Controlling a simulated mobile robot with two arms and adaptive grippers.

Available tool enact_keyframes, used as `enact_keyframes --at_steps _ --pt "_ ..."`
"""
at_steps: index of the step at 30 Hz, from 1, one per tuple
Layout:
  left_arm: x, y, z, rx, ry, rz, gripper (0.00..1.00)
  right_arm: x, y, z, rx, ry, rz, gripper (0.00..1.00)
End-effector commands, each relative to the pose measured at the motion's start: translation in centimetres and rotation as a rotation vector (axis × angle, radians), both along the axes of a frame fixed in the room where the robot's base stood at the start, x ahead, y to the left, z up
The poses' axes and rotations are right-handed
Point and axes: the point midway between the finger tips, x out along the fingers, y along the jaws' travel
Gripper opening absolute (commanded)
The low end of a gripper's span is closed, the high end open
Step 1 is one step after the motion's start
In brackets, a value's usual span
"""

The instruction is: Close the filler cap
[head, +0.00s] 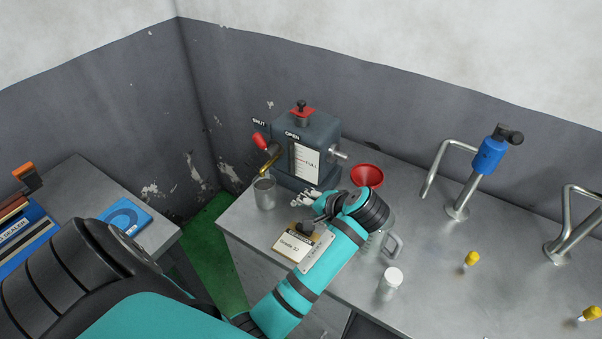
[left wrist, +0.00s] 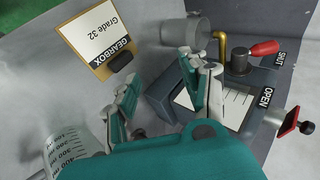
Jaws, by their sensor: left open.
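The filler cap (head: 302,108), a red piece with a black knob, is on top of the dark grey hydraulic unit (head: 325,127). It also shows at the right edge of the left wrist view (left wrist: 290,121). I cannot tell whether it is fully seated. My left gripper (head: 311,203) is open and empty, low in front of the unit and well below the cap. Its spread fingers (left wrist: 163,88) show in the left wrist view, with the unit's lower part beyond them. My right gripper is not in view.
A metal cup (head: 264,192) stands under the brass spout beside the red lever (head: 260,140). A "Gearbox Grade 32" card (head: 293,246) lies in front. A red funnel (head: 367,175), a graduated jug (left wrist: 72,152) and a white-topped container (head: 390,281) are close to my arm. A blue-headed pipe fitting (head: 488,155) stands right.

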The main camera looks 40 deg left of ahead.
Motion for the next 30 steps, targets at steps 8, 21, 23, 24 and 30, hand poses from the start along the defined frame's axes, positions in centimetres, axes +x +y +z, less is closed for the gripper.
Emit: enact_keyframes --at_steps 8,21,23,24,30 --pt "-3.4 -0.8 -3.2 -0.124 -0.018 -0.053 0.45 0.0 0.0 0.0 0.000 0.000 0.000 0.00" --pt "-4.6 -1.3 -4.0 -0.174 -0.026 -0.074 0.45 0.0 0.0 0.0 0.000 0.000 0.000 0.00" --pt "-4.6 -1.3 -4.0 -0.174 -0.026 -0.074 0.45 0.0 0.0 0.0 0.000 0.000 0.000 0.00" --pt "-4.6 -1.3 -4.0 -0.173 -0.026 -0.074 0.45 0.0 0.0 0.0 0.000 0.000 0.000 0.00" --pt "-4.7 2.3 -5.3 -0.114 -0.070 -0.156 0.45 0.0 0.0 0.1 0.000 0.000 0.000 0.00"
